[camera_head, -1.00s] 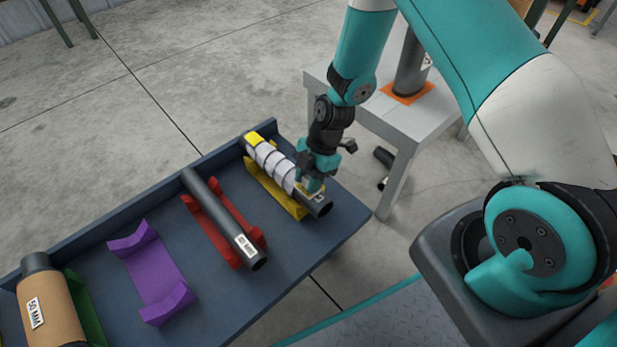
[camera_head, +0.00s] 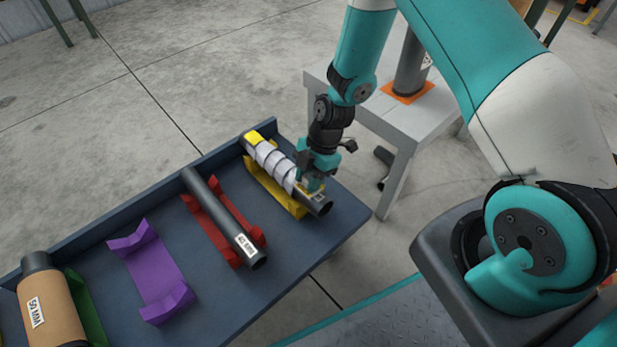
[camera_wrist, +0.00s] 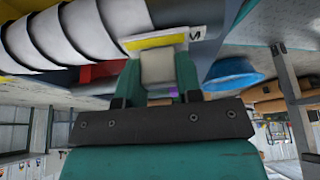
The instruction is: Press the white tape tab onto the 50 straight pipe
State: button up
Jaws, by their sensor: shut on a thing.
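A dark pipe (camera_head: 322,207) lies in a yellow cradle (camera_head: 291,207) at the right end of the blue bench. White tape (camera_head: 272,163) winds around it in a spiral, with a yellow patch (camera_head: 253,138) at the far end. My gripper (camera_head: 312,186) is at the pipe's near end, beside the last wrap. In the wrist view, a small off-white tab (camera_wrist: 163,68) is between my teal fingers, and my gripper is shut on it. The tab meets a yellow strip (camera_wrist: 155,42) on the pipe; whether it touches is unclear. The label there is mostly hidden.
A bare pipe (camera_head: 217,207) lies in a red cradle (camera_head: 206,225). An empty purple cradle (camera_head: 152,272) and a brown cylinder labelled 50 MM (camera_head: 55,300) are further left. A grey table (camera_head: 410,127) with an upright pipe (camera_head: 411,70) stands behind my gripper.

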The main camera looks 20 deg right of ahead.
jog(key=shift+r+p, duration=2.65)
jog(key=shift+r, duration=0.7)
